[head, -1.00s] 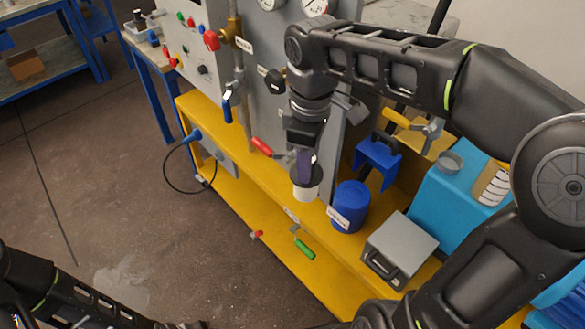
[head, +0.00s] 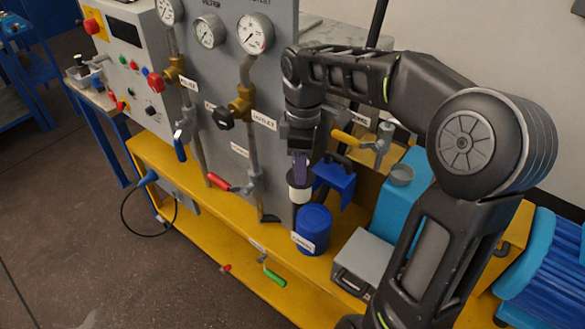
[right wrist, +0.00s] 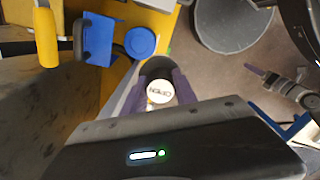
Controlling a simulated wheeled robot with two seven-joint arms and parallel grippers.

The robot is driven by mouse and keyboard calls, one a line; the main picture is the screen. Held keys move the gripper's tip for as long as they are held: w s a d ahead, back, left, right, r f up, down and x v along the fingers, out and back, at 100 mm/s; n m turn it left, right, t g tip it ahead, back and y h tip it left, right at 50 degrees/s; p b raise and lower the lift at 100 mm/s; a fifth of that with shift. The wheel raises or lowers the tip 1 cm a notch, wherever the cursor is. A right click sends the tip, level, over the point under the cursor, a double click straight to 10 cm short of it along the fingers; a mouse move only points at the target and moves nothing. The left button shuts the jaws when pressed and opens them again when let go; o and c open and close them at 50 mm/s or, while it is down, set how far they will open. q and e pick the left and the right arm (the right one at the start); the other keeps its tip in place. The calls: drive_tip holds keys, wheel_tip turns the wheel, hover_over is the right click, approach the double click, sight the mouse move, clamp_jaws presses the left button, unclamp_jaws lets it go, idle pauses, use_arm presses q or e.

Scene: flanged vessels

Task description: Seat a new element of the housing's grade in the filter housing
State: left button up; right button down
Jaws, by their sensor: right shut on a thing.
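My right gripper (head: 299,166) points down over the yellow bench, its purple fingers shut on a white cylindrical element with a dark end (head: 300,190). In the right wrist view the element's round white face (right wrist: 160,91) carries dark print too small to read surely. The element is held upright, beside and just behind a blue lidded drum (head: 313,232) with a white label. I cannot tell which part is the filter housing. My left gripper (right wrist: 260,71) seems to show at the right of the right wrist view, over the floor; its opening is unclear.
A grey panel with gauges (head: 253,34) and labelled valves stands behind. A red-handled valve (head: 218,181) is left of the element. A blue bracket (head: 334,180), a grey box (head: 362,258) and a light-blue container (head: 392,205) crowd the right. Floor in front looks clear.

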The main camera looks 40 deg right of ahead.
use_arm(q)
drive_tip(key=shift+f, duration=0.15)
use_arm(e)
drive_tip(key=w+d+f, duration=0.2)
drive_tip(key=d+f, duration=0.2)
drive_tip(key=d, duration=0.2)
drive_tip(key=shift+d+f, duration=0.3)
drive_tip(key=shift+f, duration=0.1)
